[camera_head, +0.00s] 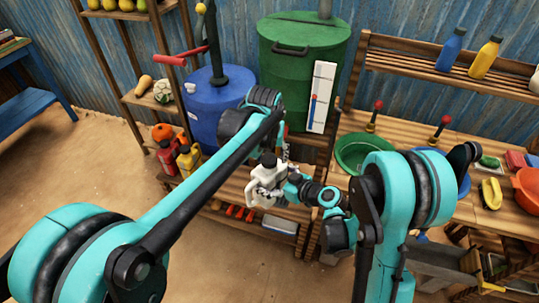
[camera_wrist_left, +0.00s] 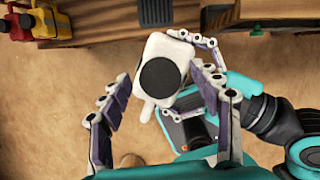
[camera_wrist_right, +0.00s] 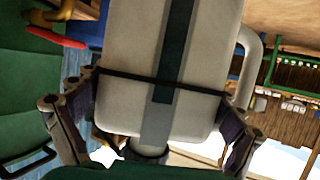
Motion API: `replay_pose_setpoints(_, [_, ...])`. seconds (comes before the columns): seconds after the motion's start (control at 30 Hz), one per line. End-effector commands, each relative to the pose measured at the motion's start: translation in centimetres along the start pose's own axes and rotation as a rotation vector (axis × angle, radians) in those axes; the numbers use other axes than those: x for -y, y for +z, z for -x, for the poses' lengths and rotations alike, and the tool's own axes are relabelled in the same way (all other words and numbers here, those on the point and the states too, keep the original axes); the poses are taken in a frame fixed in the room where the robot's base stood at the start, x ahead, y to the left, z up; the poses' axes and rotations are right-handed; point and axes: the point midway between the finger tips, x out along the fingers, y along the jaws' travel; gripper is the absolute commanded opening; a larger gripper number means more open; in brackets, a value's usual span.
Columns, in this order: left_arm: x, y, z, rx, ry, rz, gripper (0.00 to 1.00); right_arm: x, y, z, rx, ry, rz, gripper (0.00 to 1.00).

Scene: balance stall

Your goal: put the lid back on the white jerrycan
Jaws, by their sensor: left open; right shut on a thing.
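The white jerrycan (camera_head: 262,192) is held in the air in front of the low shelf, and its top shows in the left wrist view (camera_wrist_left: 156,43). My right gripper (camera_wrist_right: 160,100) is shut on the jerrycan, with a finger on either side of its body. A black round lid (camera_wrist_left: 162,79) shows at the jerrycan's top, face up; I cannot tell whether it is fully seated. My left gripper (camera_wrist_left: 163,88) is open above the jerrycan, its fingers spread on both sides of the lid. In the head view my left fingers are mostly hidden behind my arm.
A blue barrel (camera_head: 204,125) and a green barrel (camera_head: 290,65) stand behind. Red (camera_head: 166,157) and yellow (camera_head: 189,161) containers stand on the low shelf to the left. A green basin (camera_head: 350,153) is on the bench to the right. The sandy floor at the front is clear.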

Motion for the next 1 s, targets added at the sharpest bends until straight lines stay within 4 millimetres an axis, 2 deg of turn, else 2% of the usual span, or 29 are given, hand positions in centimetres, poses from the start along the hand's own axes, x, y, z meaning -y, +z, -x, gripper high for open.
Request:
replay_pose_setpoints(0.2, [0.0, 0.8, 2.9, 0.000, 0.000, 0.000, 0.63, 0.0, -0.1, 0.0, -0.002, 0.001, -0.002, 0.13])
replay_pose_setpoints(0.3, [0.0, 1.0, 3.7, -0.001, 0.000, 0.000, 0.63, 0.0, -0.1, 0.0, -0.002, 0.001, -0.002, 0.13])
replay_pose_setpoints(0.57, [0.0, 1.1, 4.0, -0.001, 0.000, 0.000, 0.63, 0.0, -0.1, 0.0, -0.002, 0.001, -0.002, 0.13])
replay_pose_setpoints(0.63, [0.0, 1.1, 4.0, -0.001, 0.000, 0.001, 0.59, 0.0, -0.1, 0.0, -0.002, 0.001, -0.002, 0.13])
replay_pose_setpoints(0.73, [0.0, 1.1, 4.0, -0.003, 0.000, 0.028, 0.59, 0.0, -0.1, 0.0, -0.002, 0.001, -0.002, 0.13])
replay_pose_setpoints(0.87, [0.0, 1.2, 4.0, -0.014, 0.001, 0.169, 0.59, 0.0, -0.1, 0.0, -0.002, 0.001, -0.002, 0.13])
replay_pose_setpoints(1.0, [0.0, 1.4, 4.2, -0.038, 0.010, 0.465, 0.59, 0.0, -0.1, 0.0, -0.002, 0.001, -0.002, 0.13])
